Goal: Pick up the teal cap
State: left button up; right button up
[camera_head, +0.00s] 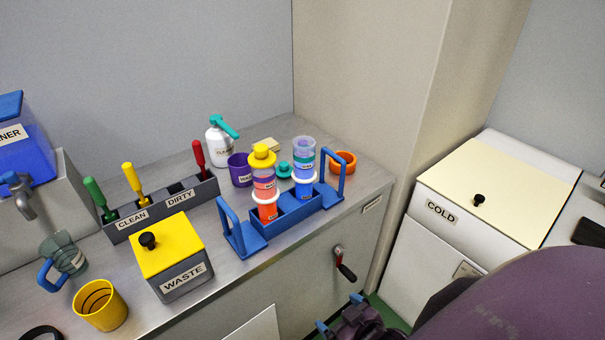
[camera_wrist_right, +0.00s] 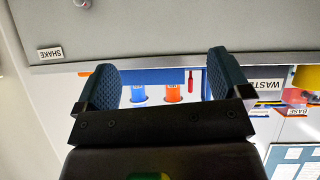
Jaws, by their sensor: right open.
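The teal cap (camera_head: 284,170) lies on the steel counter, behind the blue rack and between its two tubes. It is small and partly hidden by the rack and tubes. My right gripper (camera_head: 340,312) is low in front of the counter, well away from the cap. In the right wrist view my right gripper (camera_wrist_right: 161,82) is open, with nothing between its blue fingers. The cap cannot be made out in that view. My left gripper is not in view.
A purple cup (camera_head: 240,170), white bottle (camera_head: 217,147) and orange ring (camera_head: 343,162) stand around the cap. The waste box (camera_head: 172,258) is front left. A crank handle (camera_head: 345,265) sticks out from the counter front.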

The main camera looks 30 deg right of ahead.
aim_at(284, 171)
jog(key=l+u, duration=0.15)
jog(key=l, duration=0.25)
jog(key=k+l+u, duration=0.15)
jog(key=l, duration=0.2)
jog(key=k+l+u, duration=0.15)
jog(key=l, duration=0.2)
jog(key=l+u, duration=0.15)
jog(key=l, duration=0.2)
jog(key=k, duration=0.05)
